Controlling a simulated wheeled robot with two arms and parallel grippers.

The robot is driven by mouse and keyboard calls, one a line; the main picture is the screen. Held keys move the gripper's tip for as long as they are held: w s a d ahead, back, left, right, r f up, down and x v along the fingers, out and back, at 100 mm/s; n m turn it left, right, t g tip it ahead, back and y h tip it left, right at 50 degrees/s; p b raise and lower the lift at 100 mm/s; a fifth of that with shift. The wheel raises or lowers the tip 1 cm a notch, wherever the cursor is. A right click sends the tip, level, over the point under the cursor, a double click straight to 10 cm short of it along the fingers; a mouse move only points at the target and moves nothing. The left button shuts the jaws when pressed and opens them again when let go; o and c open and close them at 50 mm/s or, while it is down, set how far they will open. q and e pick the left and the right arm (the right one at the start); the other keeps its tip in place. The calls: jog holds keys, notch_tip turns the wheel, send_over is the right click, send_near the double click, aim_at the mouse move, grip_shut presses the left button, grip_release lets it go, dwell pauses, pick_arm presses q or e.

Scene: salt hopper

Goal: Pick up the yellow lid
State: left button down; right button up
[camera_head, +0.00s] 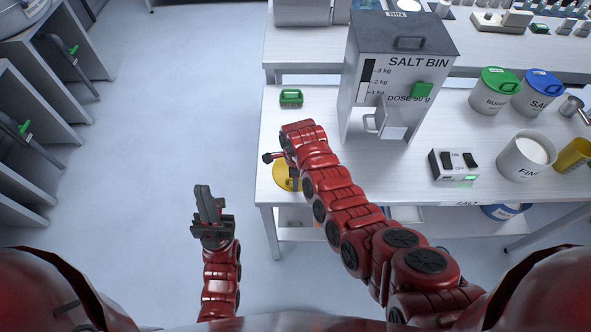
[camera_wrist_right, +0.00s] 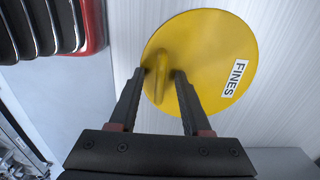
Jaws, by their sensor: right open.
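The yellow lid (camera_head: 281,184) lies flat near the table's left edge, partly hidden by my right arm in the head view. The right wrist view shows it as a round lid (camera_wrist_right: 213,50) with a "FINES" label and a raised handle (camera_wrist_right: 157,82). My right gripper (camera_wrist_right: 159,73) is open, with a fingertip on either side of the handle; I cannot tell whether either touches it. My left gripper (camera_head: 207,203) hangs over the floor, left of the table and away from the lid; its finger gap is unclear.
A green-topped item (camera_head: 291,97) lies behind the lid. A switch box (camera_head: 454,165) and the white FINES tub (camera_head: 524,157) stand further right. The floor at left is clear.

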jog(key=shift+c, duration=0.2)
grip_shut()
jog(key=shift+r, duration=0.15)
dwell(0.3)
